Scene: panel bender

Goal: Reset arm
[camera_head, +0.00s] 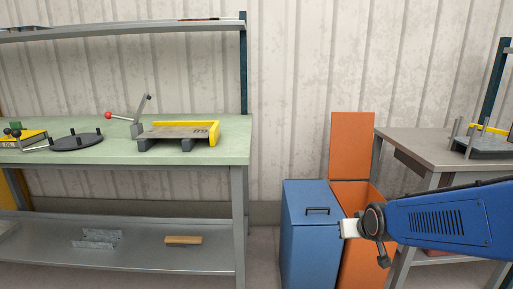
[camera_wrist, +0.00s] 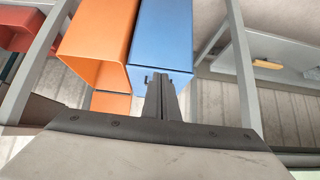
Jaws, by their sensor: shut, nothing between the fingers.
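My gripper (camera_wrist: 161,78) shows in the wrist view with its two dark fingers together and nothing between them. Its tips overlap the face of a blue bin (camera_wrist: 163,35), near that bin's dark handle; I cannot tell the distance. In the head view, my blue arm reaches in from the right edge, in front of an orange bin (camera_head: 355,260) and the table at right. The fingers cannot be made out there. The blue bin (camera_head: 305,255) stands just left of the arm's end, with its lid shut.
The orange bin's lid (camera_head: 352,145) stands open against the wall. A green-topped bench (camera_head: 215,152) at left carries a yellow-edged fixture (camera_head: 180,133) and a red-knobbed lever (camera_head: 125,118). The table (camera_head: 425,140) at right holds another fixture. Floor shows between bench and blue bin.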

